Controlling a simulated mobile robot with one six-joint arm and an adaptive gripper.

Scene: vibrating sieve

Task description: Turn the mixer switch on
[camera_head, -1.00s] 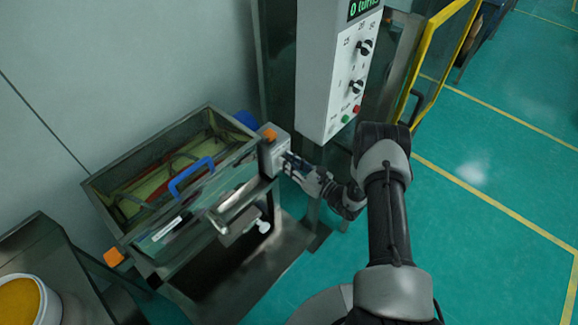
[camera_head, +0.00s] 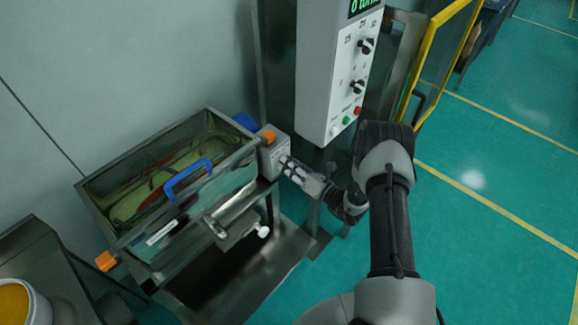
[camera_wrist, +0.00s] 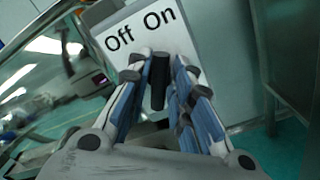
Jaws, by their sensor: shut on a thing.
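The mixer switch is a black knob (camera_wrist: 159,82) on a grey switch box (camera_head: 276,153), which carries the words "Off" and "On" in the wrist view. The box is fixed at the right end of the sieve tank. My gripper (camera_wrist: 161,76) is shut on the knob, one finger on each side of it. In the head view my gripper (camera_head: 287,164) is at the front face of the box, and the knob is hidden there. The knob stands nearly upright in the wrist picture below the labels; I cannot tell surely which label it points to.
The sieve tank (camera_head: 84,190) has a blue handle (camera_head: 188,180) and an orange clamp (camera_head: 106,261). A control panel (camera_head: 325,75) with black knobs and red and green buttons stands behind my arm. A yellow frame (camera_head: 428,62) is at right.

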